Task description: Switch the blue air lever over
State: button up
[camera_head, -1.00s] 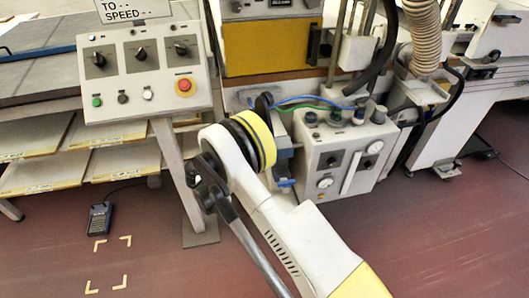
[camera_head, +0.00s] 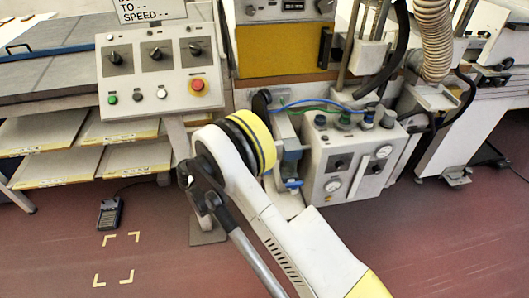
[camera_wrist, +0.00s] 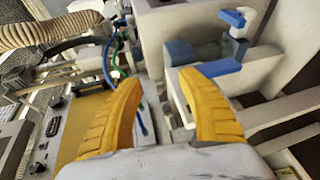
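A blue lever (camera_wrist: 218,68) sticks out from a grey-blue fitting (camera_wrist: 193,55) in the wrist view, just beyond the right finger's tip. A second blue piece (camera_wrist: 235,17) stands on a white post above and to its right. My gripper (camera_wrist: 163,78) is open, its two yellow fingers apart with nothing held between them. The right finger is close to the lever; I cannot tell whether they touch. In the head view, small blue parts (camera_head: 293,184) show just right of my wrist, which hides the gripper.
The grey air unit (camera_head: 350,155) with gauges and hoses stands right of my arm. A control panel (camera_head: 155,70) with a red stop button (camera_head: 197,85) is at left. A foot pedal (camera_head: 109,213) lies on the floor. The floor in front at right is clear.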

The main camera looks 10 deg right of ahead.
jog(key=r+v, duration=0.1)
jog(key=v, duration=0.6)
jog(key=shift+r, duration=0.25)
dwell(0.5)
jog(key=shift+d+r, duration=0.1)
